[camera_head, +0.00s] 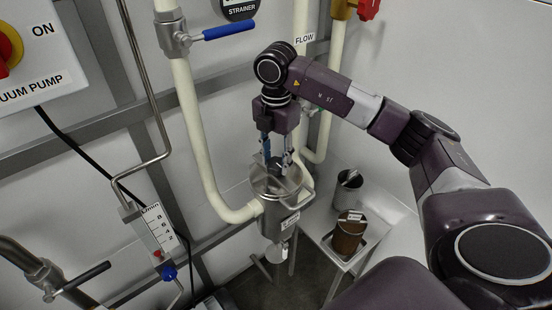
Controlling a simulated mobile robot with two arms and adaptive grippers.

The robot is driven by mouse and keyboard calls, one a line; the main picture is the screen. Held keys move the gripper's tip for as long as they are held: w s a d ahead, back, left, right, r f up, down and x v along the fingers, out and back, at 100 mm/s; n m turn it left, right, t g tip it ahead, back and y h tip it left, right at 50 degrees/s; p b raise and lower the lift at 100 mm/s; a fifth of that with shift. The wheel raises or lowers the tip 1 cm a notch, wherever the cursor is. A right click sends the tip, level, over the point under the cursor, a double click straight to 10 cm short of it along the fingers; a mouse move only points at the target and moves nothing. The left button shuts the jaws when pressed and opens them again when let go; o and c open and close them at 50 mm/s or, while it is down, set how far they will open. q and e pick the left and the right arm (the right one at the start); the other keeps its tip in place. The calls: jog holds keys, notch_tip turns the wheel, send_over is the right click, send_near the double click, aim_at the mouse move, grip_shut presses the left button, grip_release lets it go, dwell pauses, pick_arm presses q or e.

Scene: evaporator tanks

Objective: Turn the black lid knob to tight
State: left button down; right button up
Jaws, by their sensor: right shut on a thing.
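The steel strainer pot (277,220) stands upright in the middle of the head view, joined to a cream pipe on its left. Its round lid (265,184) has a metal bar across the top. The black lid knob (278,164) shows only in part at the top of the lid, mostly hidden by the fingers. My right gripper (277,158) points down over the lid and is shut on the knob. Any tight marking on the lid is too small to read. My left gripper is not in view.
A small shelf (338,254) right of the pot holds a brown container (349,232) and a perforated metal cup (347,188). A blue-handled valve (228,30) is above left. A flow gauge (159,229) and the vacuum pump switch box (35,50) are at left.

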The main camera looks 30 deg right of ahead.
aim_at(276, 163)
jog(key=shift+w+d+r, duration=0.1)
jog(key=o, duration=1.2)
jog(key=shift+c, duration=0.2)
notch_tip(276, 163, up, 12)
